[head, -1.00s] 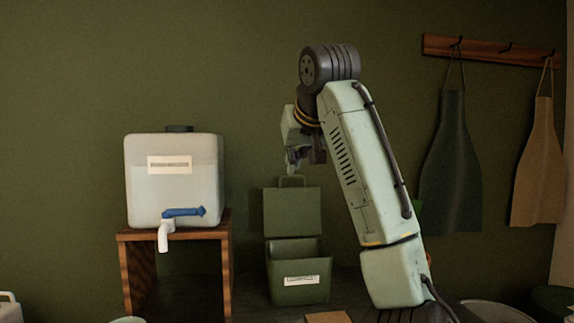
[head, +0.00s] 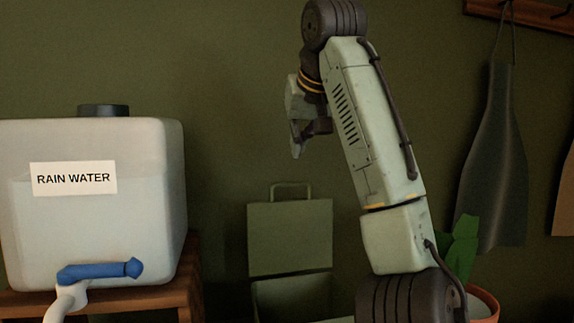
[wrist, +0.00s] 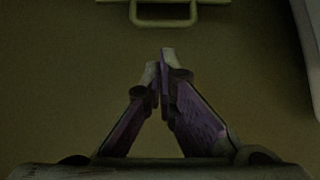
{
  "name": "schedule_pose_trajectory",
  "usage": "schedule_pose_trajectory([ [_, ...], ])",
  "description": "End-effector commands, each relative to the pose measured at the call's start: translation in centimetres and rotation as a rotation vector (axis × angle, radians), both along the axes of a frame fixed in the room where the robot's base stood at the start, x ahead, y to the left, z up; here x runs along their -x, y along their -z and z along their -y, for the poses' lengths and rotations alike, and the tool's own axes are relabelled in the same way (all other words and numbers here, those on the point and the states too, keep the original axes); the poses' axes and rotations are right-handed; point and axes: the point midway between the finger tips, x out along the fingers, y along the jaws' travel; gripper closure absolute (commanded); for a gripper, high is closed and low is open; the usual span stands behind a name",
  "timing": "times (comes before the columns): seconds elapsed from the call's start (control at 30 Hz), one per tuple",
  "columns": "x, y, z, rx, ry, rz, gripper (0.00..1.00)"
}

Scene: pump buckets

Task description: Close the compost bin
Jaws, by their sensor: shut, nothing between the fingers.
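The compost bin is a green box with its lid (head: 290,238) standing open, upright at the back, a handle loop on its top edge. Only the upper rim of the bin body (head: 292,284) shows in the head view; its lower part is cut off by the bottom edge. My gripper (head: 297,152) is shut and empty, above the lid and apart from it. In the wrist view the closed fingertips (wrist: 164,60) point toward the lid's handle (wrist: 163,21) at the top edge, with a gap between them.
A rain water tank (head: 95,225) with a blue tap stands on a wooden stand (head: 180,285) at left. A potted plant (head: 458,248) is partly behind my arm at right. Open wall lies above the bin.

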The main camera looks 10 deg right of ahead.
Motion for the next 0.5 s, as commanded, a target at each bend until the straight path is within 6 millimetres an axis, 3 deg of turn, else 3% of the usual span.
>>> schedule_pose_trajectory([
  [0.5, -5.6, 5.5, 0.1, -0.001, 0.000, -0.002, 1.00],
])
